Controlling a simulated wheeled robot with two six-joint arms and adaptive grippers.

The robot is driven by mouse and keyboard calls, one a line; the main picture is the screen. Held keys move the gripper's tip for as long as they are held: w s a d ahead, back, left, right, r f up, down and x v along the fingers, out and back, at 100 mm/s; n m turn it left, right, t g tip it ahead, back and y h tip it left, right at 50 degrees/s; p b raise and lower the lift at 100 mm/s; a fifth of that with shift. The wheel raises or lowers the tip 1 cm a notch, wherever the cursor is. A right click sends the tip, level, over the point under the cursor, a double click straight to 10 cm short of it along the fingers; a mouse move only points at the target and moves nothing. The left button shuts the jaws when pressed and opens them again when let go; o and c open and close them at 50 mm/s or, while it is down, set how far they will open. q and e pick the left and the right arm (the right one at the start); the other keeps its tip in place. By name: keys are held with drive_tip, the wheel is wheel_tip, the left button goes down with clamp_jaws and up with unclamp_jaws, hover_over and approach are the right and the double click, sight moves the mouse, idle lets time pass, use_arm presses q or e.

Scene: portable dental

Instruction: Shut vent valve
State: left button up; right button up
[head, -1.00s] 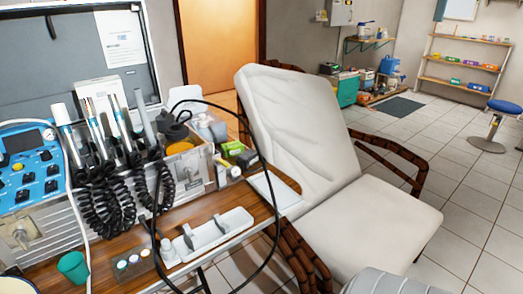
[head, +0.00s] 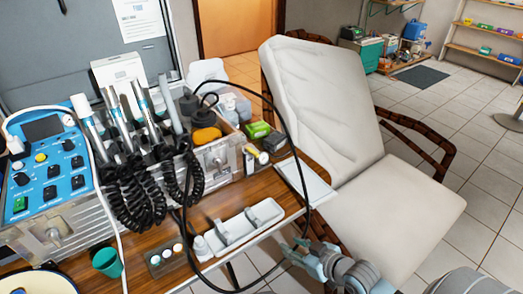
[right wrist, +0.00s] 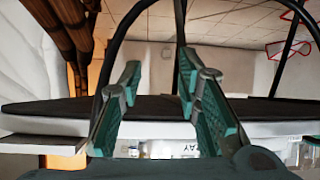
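A blue control unit (head: 55,165) with dials and knobs stands at the left of the wooden counter in the head view. A clear-sided box under it carries a grey knob (head: 54,234). A second clear-fronted box (head: 217,160) with a similar knob stands to its right. I cannot tell which part is the vent valve. My right gripper (head: 298,252) is low in the head view, by the counter's front edge, right of the white tray. In the right wrist view its green-padded fingers (right wrist: 158,75) are apart with nothing held between them. My left gripper is out of view.
A black hose (head: 290,120) loops over the counter close to my right gripper. The white tray (head: 246,226), a green cup (head: 106,262) and coiled black cords (head: 130,195) crowd the counter. A white reclining chair (head: 330,120) stands right of it.

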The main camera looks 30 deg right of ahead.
drive_tip(key=shift+n+t+y, duration=0.4)
drive_tip(key=shift+n+y, duration=0.2)
drive_tip(key=shift+y, duration=0.2)
drive_tip(key=a+r, duration=0.1)
drive_tip(key=r, duration=0.1)
drive_tip(key=a+r, duration=0.1)
drive_tip(key=r, duration=0.1)
drive_tip(key=a+r, duration=0.1)
drive_tip(key=r, duration=0.2)
drive_tip(key=shift+w, duration=0.3)
drive_tip(key=r, duration=0.1)
drive_tip(key=w+r+t, duration=0.1)
drive_tip(key=r, duration=0.1)
drive_tip(key=shift+w+d+r+y, duration=0.1)
drive_tip(key=shift+w+d+y, duration=0.15)
drive_tip(key=shift+w+y, duration=0.15)
drive_tip(key=m+t+b, duration=0.1)
drive_tip(key=t+b, duration=0.2)
drive_tip(key=t, duration=0.2)
approach(259, 155)
drive_tip(key=b+x, duration=0.2)
drive_tip(key=x, duration=0.6)
drive_tip(key=shift+w+a, duration=0.2)
drive_tip(key=shift+w, duration=0.2)
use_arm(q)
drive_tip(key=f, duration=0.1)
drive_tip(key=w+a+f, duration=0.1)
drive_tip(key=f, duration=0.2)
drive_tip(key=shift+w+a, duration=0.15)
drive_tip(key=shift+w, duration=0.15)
